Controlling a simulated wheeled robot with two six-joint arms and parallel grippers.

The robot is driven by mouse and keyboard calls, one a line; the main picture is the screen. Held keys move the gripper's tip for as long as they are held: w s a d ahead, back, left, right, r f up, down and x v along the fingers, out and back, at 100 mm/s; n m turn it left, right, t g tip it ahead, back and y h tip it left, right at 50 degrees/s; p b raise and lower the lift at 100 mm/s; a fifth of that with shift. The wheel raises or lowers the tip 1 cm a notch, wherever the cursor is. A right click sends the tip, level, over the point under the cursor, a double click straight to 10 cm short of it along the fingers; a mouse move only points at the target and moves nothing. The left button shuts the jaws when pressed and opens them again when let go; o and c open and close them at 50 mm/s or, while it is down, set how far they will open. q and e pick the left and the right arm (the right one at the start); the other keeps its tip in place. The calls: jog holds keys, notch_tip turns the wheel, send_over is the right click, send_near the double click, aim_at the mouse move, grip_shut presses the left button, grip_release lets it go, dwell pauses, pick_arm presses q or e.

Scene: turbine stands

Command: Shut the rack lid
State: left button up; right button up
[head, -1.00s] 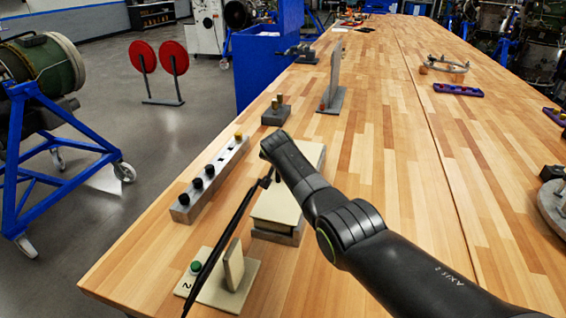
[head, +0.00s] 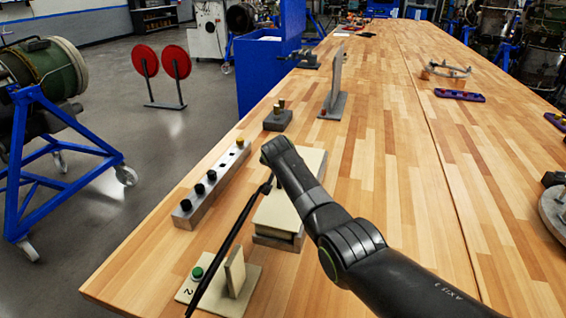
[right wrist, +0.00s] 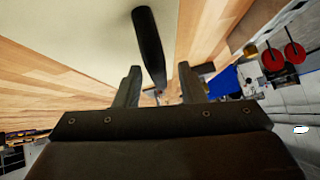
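The rack (head: 278,242) is a low grey base on the near left of the wooden bench. Its cream lid (head: 275,213) lies over it, partly hidden by my right arm; I cannot tell whether it is fully down. My right arm reaches over the lid, and its gripper is hard to make out in the head view. In the right wrist view my right gripper (right wrist: 160,88) has its two fingers apart. A dark rounded bar (right wrist: 148,45) shows between and beyond them, with clear gaps, beside a cream surface at upper left. My left gripper is not in view.
A thin black rod (head: 228,250) slants from the rack toward a cream stand with a green button (head: 197,272). A grey strip with black knobs (head: 212,183) lies left. A small grey block (head: 278,120) and an upright plate (head: 336,80) stand behind. The bench's middle is clear.

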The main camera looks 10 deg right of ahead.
jog(key=shift+v, duration=2.9)
jog(key=shift+d, duration=0.1)
